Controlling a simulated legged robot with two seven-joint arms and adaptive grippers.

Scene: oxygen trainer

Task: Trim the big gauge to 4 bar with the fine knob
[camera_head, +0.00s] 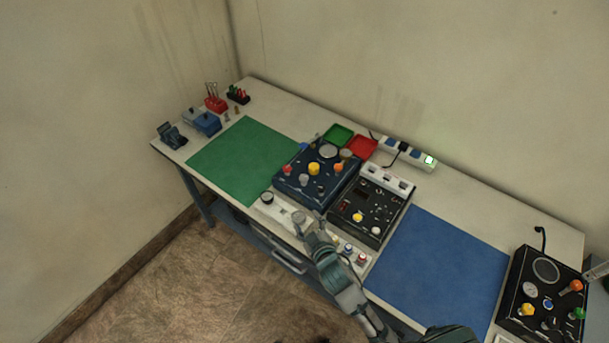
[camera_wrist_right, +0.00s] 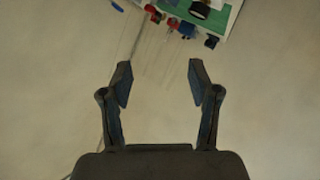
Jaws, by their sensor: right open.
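Two panels carry round dials. The black panel at the far right (camera_head: 556,303) has a large dial (camera_head: 545,270), a smaller pale dial (camera_head: 530,289), and orange (camera_head: 576,286), yellow (camera_head: 527,309) and green (camera_head: 579,313) knobs. The navy panel (camera_head: 330,190) near mid-bench has a round dial (camera_head: 328,151) and a yellow knob (camera_head: 314,169). Labels and needle readings are too small to read, so I cannot tell which knob is the fine one. My right gripper (camera_head: 308,220) is open and empty at the bench's front edge, before the navy panel; its fingers also show in the wrist view (camera_wrist_right: 161,78).
A black instrument box (camera_head: 369,210) stands beside the navy panel. A green mat (camera_head: 240,160) and a blue mat (camera_head: 435,270) lie bare. Red and green trays (camera_head: 361,147) and a power strip (camera_head: 407,154) lie behind. Small knobbed parts line the front edge. Walls close the back and left.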

